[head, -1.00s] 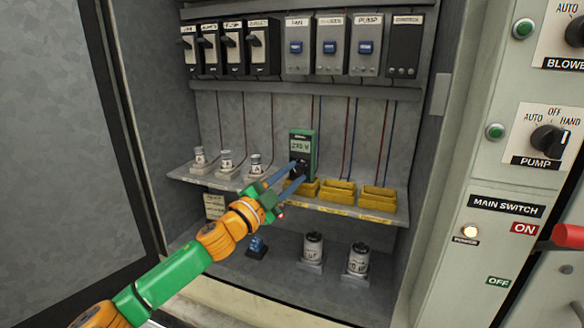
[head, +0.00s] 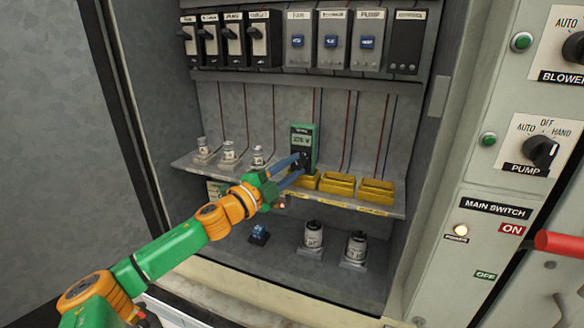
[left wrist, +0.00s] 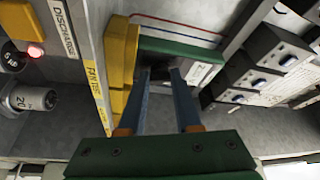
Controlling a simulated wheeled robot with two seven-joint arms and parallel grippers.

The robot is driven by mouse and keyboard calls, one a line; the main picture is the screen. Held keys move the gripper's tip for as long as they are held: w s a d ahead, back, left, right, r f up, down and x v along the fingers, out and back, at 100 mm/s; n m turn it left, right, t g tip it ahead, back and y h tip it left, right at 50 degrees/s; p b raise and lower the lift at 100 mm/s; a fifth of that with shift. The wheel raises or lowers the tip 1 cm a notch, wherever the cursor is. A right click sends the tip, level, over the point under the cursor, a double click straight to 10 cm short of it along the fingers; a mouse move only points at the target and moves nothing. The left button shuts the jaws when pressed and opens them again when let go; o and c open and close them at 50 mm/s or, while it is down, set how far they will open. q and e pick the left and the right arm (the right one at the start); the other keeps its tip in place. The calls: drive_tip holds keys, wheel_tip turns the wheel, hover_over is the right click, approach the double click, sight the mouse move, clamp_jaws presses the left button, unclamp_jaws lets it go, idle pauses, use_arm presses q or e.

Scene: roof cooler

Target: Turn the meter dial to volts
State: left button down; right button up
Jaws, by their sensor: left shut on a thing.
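The meter (head: 304,136) is a green upright case with a small display, standing on the middle shelf of the open cabinet. The display's text is too small to read surely. My left gripper (head: 302,162) reaches from the left to the lower front of the meter. Its blue fingers are shut on the dial there and hide it, so its pointer cannot be read. In the left wrist view the meter's green edge (left wrist: 180,51) lies beyond the two fingers (left wrist: 162,75). My right gripper is not in view.
Yellow trays (head: 338,184) sit on the shelf just right of the gripper. Small canisters (head: 229,152) stand to its left. Switch boxes (head: 330,42) hang above, and larger canisters (head: 313,236) stand below. A control panel (head: 496,150) is at right.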

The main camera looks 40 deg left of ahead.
use_arm(q)
drive_tip(key=c, duration=0.6)
unclamp_jaws()
drive_tip(key=n+b, duration=0.1)
drive_tip(key=f+n+t+b, duration=0.1)
drive_tip(key=b, duration=0.1)
drive_tip(key=n+b, duration=0.1)
drive_tip(key=shift+s+f+y+b, duration=0.1)
drive_tip(key=shift+f+y+b, duration=0.2)
drive_tip(key=shift+y+b, duration=0.1)
drive_tip(key=s+f+n+t+y+b, duration=0.2)
drive_tip(key=s+n+y+b, duration=0.1)
drive_tip(key=s+n+b, duration=0.5)
drive_tip(key=s+d+f+n+g+y, duration=0.1)
drive_tip(key=f+g, duration=0.4)
drive_tip(key=f, duration=1.1)
drive_tip(key=s+d+f+n+g+y, duration=0.1)
drive_tip(key=f+g, duration=0.4)
drive_tip(key=f, duration=1.1)
drive_tip(key=shift+s+d+f+n+g+p, duration=0.15)
drive_tip(key=shift+s+n+g+p, duration=0.25)
drive_tip(key=shift+s+n, duration=0.5)
drive_tip(key=shift+s, duration=0.2)
